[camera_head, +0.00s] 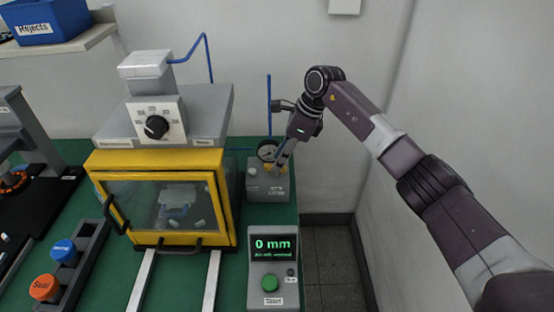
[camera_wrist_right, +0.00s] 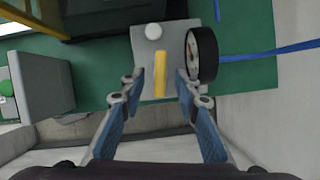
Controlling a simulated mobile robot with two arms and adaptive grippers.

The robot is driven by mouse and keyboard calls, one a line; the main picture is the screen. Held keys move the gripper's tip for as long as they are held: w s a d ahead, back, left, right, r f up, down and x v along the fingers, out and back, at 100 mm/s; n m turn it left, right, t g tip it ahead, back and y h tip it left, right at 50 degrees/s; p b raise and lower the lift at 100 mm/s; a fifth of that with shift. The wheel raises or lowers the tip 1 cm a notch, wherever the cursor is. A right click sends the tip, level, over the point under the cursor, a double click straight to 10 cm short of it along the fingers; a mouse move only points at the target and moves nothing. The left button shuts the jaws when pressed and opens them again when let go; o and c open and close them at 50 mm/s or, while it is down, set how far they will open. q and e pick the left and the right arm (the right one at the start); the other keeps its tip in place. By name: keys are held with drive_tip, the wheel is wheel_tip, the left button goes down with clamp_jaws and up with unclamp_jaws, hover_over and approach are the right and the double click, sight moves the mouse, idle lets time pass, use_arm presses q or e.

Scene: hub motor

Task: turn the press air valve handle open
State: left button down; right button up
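The press air valve is a small grey box (camera_head: 267,186) on the green table, right of the yellow-framed press. Its yellow handle (camera_wrist_right: 161,73) shows in the right wrist view, lying lengthwise between my fingers. In the head view the handle is partly hidden by the fingertips. A round gauge (camera_head: 267,151) stands behind it; the gauge also shows in the wrist view (camera_wrist_right: 201,54). My right gripper (camera_head: 277,166) is open, its fingertips on either side of the handle, with visible gaps at both sides (camera_wrist_right: 160,84). My left gripper is not in view.
The press with yellow-framed door (camera_head: 160,196) stands close on the left. A control box (camera_head: 275,270) reading "0 mm", with a green Start button, is in front. A blue air hose (camera_wrist_right: 268,51) passes the gauge. Open floor (camera_head: 332,262) lies right of the table.

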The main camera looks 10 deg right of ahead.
drive_tip(key=shift+x, duration=0.95)
drive_tip(key=shift+f, duration=0.15)
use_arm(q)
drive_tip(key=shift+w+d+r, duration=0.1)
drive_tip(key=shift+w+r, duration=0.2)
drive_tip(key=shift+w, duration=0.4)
use_arm(e)
drive_tip(key=shift+c, duration=0.2)
clamp_jaws()
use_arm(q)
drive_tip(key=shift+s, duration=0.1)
